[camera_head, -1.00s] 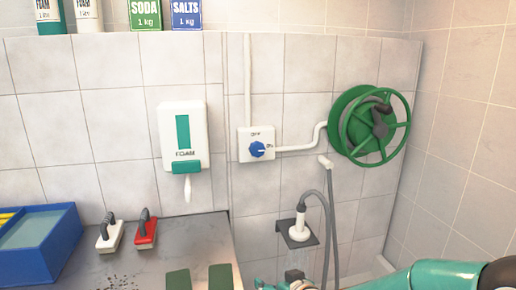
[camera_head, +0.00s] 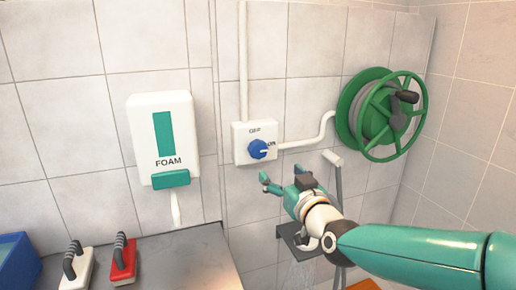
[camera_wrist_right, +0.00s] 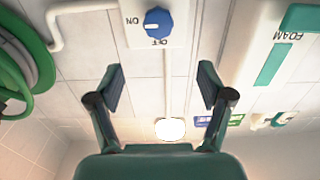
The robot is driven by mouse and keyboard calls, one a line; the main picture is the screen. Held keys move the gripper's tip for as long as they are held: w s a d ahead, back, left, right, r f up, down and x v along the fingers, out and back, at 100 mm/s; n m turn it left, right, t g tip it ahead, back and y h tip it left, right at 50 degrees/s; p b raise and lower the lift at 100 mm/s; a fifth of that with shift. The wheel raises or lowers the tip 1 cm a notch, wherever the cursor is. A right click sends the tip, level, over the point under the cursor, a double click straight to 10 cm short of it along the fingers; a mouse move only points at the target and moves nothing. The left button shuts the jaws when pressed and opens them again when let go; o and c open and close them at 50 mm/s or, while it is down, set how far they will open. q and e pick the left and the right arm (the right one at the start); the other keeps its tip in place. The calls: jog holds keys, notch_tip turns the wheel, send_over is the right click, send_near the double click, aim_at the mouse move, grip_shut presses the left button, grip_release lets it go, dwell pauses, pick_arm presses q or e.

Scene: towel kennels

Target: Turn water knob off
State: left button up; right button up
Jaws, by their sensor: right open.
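The blue water knob (camera_head: 258,149) sits on a white wall box marked OFF at the top and ON at the right. Its pale pointer mark faces ON. My right gripper (camera_head: 282,174) is open and empty, just below and to the right of the knob, apart from it. In the right wrist view, which is upside down, the knob (camera_wrist_right: 158,23) shows beyond the gap between the two open fingers (camera_wrist_right: 161,84). My left gripper is not in view.
A green hose reel (camera_head: 385,115) hangs right of the box, joined by a white pipe (camera_head: 312,141). A foam dispenser (camera_head: 163,140) hangs to the left. Red (camera_head: 123,262) and white brushes lie on the grey table (camera_head: 185,262). Faint water streaks fall below the dark wall holder (camera_head: 293,238).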

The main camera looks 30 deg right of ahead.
aim_at(260, 150)
jog(key=p+x, duration=0.4)
jog(key=x, duration=1.1)
jog(key=shift+d+f, duration=0.1)
jog(key=shift+d, duration=0.1)
jog(key=shift+s, duration=0.1)
jog(key=c, duration=1)
jog(key=shift+d, duration=0.15)
jog(key=shift+c, duration=0.6)
